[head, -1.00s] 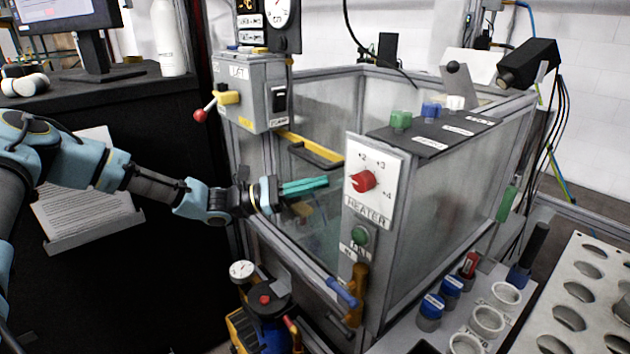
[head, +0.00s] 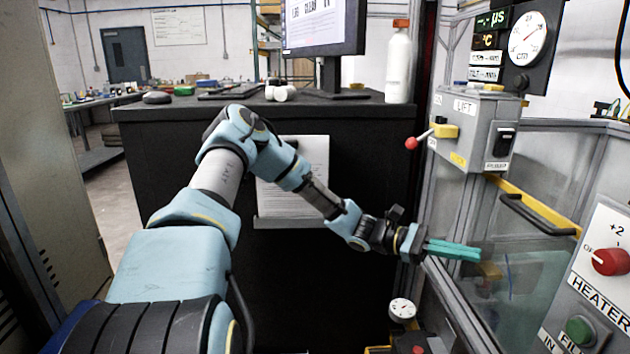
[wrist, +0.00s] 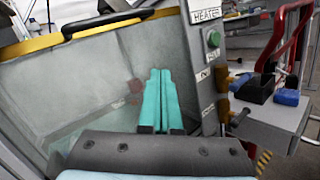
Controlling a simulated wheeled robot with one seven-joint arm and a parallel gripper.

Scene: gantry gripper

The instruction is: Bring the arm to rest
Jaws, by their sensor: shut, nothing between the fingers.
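My gripper (head: 466,250) has teal fingers and is shut and empty. In the head view my arm reaches from the lower left toward the right, and the fingers point right at the near side of the glass-walled tank (head: 530,290). The wrist view shows the two teal fingers (wrist: 160,85) side by side, in front of the tank's cloudy panel (wrist: 100,95). I cannot tell whether the fingertips touch the tank.
The LIFT box (head: 470,130) with its red-knobbed lever (head: 412,143) stands above and right of my gripper. A yellow-edged black handle (head: 540,215) and the HEATER panel (head: 605,265) are further right. A black cabinet (head: 180,180) stands behind my arm. A gauge (head: 402,309) sits below.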

